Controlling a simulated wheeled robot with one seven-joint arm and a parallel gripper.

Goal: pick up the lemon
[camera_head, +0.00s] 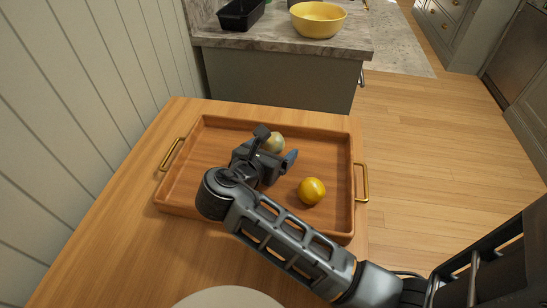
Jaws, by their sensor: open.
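A round yellow fruit (312,190), which looks like the lemon, lies in the wooden tray (200,185), right of my gripper. A paler, greenish-yellow round item (274,142) lies farther back in the same tray, partly hidden by my gripper. My gripper (277,146) is open over the tray, with its fingers pointing toward the back. In the picture the paler item shows between the fingertips. I cannot tell whether they touch it. The yellow fruit is apart from the fingers.
The tray has raised walls and a brass handle (362,182) at each side, and stands on a wooden table (110,240). A pale round thing (228,298) shows at the front edge. Behind, a stone counter (270,40) holds a yellow bowl (317,20) and a black container (241,15).

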